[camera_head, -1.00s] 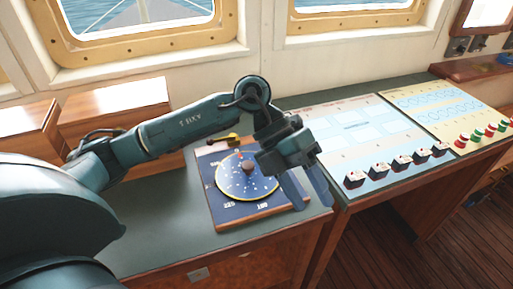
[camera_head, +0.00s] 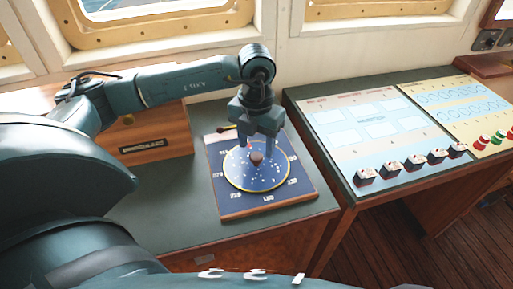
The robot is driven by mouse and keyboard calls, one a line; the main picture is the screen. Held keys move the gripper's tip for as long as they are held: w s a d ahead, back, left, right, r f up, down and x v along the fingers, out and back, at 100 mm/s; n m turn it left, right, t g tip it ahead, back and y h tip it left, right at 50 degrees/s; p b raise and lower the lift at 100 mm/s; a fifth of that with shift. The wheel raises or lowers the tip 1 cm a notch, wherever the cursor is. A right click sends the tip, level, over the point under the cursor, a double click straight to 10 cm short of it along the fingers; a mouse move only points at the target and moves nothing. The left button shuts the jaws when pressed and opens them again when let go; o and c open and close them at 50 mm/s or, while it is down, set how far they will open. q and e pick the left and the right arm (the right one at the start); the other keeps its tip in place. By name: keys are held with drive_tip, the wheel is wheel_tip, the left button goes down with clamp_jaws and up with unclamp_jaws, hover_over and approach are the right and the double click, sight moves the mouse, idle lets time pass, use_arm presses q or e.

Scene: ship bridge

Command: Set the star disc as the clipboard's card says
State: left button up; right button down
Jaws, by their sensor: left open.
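The star disc (camera_head: 238,178) is a round blue dial with white dots and a pale rim, set on a dark blue board (camera_head: 226,206) with a wooden edge. Numbers are printed around it, some hidden by my gripper. A brown knob (camera_head: 257,158) stands at the disc's middle. My left gripper (camera_head: 257,147) is open, fingers pointing down, over the far part of the disc just behind the knob. I cannot tell whether the fingers touch anything. A small red mark shows near the left finger. I cannot make out a clipboard or its card. My right gripper is out of view.
A small stick with a red end (camera_head: 220,129) lies at the board's far left corner. A wooden box (camera_head: 150,145) stands left of the board. A console (camera_head: 352,130) with several switches stands to the right. The green desk top (camera_head: 170,215) is clear in front.

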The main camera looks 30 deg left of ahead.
sight(256, 155)
use_arm(q)
drive_tip(key=shift+f, duration=1.6)
clamp_jaws()
